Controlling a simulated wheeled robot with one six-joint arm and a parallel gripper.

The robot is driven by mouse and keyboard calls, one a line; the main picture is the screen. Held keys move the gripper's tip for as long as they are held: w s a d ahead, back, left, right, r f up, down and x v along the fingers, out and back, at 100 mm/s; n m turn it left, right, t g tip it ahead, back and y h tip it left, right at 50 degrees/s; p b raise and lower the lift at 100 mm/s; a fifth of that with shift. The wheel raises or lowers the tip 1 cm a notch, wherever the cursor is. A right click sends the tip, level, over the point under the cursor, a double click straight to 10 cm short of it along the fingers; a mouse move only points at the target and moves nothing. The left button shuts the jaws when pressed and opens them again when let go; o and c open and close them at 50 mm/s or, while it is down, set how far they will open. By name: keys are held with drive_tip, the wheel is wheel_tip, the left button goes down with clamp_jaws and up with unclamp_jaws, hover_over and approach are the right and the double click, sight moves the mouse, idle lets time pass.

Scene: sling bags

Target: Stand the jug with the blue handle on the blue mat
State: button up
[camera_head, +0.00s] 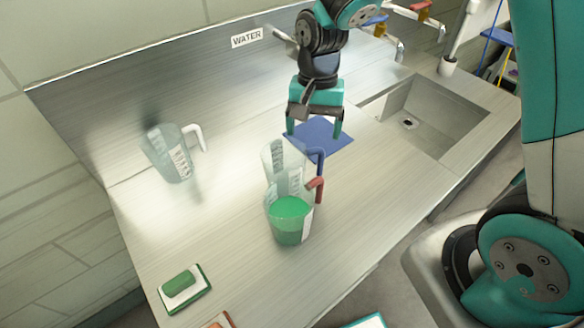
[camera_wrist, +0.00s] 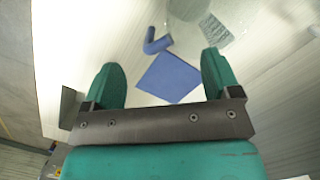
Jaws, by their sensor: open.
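The jug with the blue handle is clear; its body (camera_head: 270,155) stands upright on the steel counter, and its blue handle (camera_head: 318,158) points right. The blue mat (camera_head: 325,138) lies flat just behind it. The jug's base is hidden in the head view by the jug with the red handle. My gripper (camera_head: 313,131) is open and empty above the mat, behind the blue-handled jug. In the wrist view the mat (camera_wrist: 170,78) is between the fingers of my gripper (camera_wrist: 161,62), and the blue handle (camera_wrist: 158,45) is just beyond the mat's edge.
A red-handled jug holding green liquid (camera_head: 290,222) stands close in front. A white-handled jug (camera_head: 168,155) stands at the left. A green sponge on a tray (camera_head: 182,285) lies at the front left. The sink (camera_head: 415,115) is at the right. The counter between is clear.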

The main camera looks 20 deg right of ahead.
sight(296, 170)
wheel_tip(296, 170, down, 8)
drive_tip(key=s+p, duration=0.1)
drive_tip(key=p, duration=0.1)
drive_tip(key=shift+s+a, duration=0.2)
drive_tip(key=shift+a, duration=0.2)
clamp_jaws()
